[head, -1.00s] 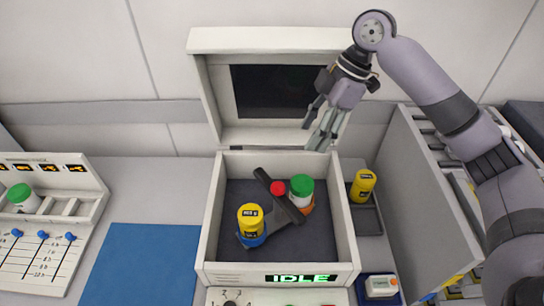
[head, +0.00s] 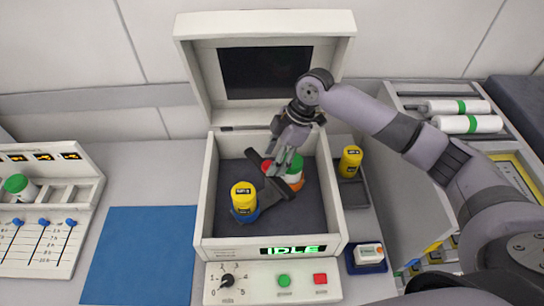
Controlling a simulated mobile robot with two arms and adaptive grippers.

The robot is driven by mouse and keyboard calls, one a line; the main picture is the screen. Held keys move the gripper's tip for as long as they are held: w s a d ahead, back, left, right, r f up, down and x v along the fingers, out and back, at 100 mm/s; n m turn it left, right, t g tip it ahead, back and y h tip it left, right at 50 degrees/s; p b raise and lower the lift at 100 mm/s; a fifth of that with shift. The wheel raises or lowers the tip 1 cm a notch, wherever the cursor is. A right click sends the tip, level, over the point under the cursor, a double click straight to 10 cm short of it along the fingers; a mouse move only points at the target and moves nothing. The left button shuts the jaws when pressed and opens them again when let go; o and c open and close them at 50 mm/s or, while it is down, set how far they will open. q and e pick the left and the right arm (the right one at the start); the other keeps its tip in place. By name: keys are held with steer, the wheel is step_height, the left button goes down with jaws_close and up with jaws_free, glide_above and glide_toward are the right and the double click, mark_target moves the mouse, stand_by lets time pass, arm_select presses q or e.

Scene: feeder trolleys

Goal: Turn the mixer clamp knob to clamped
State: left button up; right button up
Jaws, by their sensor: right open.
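The mixer (head: 205,220) is a white box with its lid (head: 185,60) raised and its display reading IDLE. Inside, a yellow-capped jar (head: 243,197) sits in a blue holder, and a green-capped jar (head: 295,170) sits in an orange holder. A dark clamp bar (head: 253,156) lies between them, with the red clamp knob (head: 266,166) at its middle. My right gripper (head: 278,167) is open, pointing down over the knob and partly hiding it. I cannot tell whether its fingers touch the knob. My left gripper is not in view.
The front panel has a black dial (head: 227,281), a green button (head: 284,280) and a red button (head: 320,278). A yellow bottle (head: 350,160) stands in a tray at right. A blue mat (head: 140,255) lies clear at left. The raised lid stands behind my gripper.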

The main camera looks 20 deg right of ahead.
steer(key=shift+x, duration=0.8)
steer(key=shift+c, duration=0.3)
jaws_close()
